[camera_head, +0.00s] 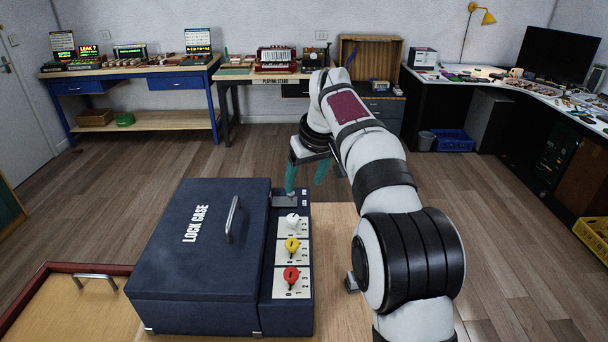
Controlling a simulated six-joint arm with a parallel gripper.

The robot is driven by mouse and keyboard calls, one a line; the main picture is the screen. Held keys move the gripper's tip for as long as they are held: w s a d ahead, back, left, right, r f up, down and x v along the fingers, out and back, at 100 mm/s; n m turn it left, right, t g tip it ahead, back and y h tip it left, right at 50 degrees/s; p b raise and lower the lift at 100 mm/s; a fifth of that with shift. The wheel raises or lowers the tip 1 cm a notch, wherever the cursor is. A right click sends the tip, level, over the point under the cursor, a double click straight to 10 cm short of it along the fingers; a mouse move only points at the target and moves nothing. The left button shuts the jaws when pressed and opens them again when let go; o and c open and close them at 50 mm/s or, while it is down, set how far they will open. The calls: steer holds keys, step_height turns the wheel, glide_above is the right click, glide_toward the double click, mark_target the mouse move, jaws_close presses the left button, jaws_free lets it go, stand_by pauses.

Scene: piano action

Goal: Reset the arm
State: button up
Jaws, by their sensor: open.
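My gripper (306,176) has teal fingers and hangs from my white and black arm, near the far right corner of the lock case. Its fingers are apart and I see nothing between them. The dark blue lock case (180,275) stands on a wooden table in front of me, lid down, with a metal handle (232,219) on top. Its right side carries a white knob (292,220), a yellow knob (292,245) and a red knob (291,275) on numbered plates. The left finger is close to a grey piece at the case's far end; I cannot tell if they touch.
A red-edged wooden tray (48,312) lies left of the case. The wooden tabletop (333,270) right of the case is bare.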

steer(key=s+d+m+g, duration=0.1)
steer(key=s+d+m, duration=0.1)
steer(key=s, duration=0.7)
steer(key=s+d+m+g, duration=0.1)
steer(key=s+d+m, duration=0.15)
steer(key=s, duration=0.65)
steer(key=s+f+m+g, duration=0.1)
steer(key=s+f+m, duration=0.2)
steer(key=s, duration=0.9)
steer(key=s+d+f+m+g, duration=0.1)
steer(key=s+f+m, duration=0.2)
steer(key=s, duration=0.9)
step_height(320, 180, down, 4)
steer(key=shift+s+d+r, duration=0.1)
steer(key=shift+s+d, duration=0.05)
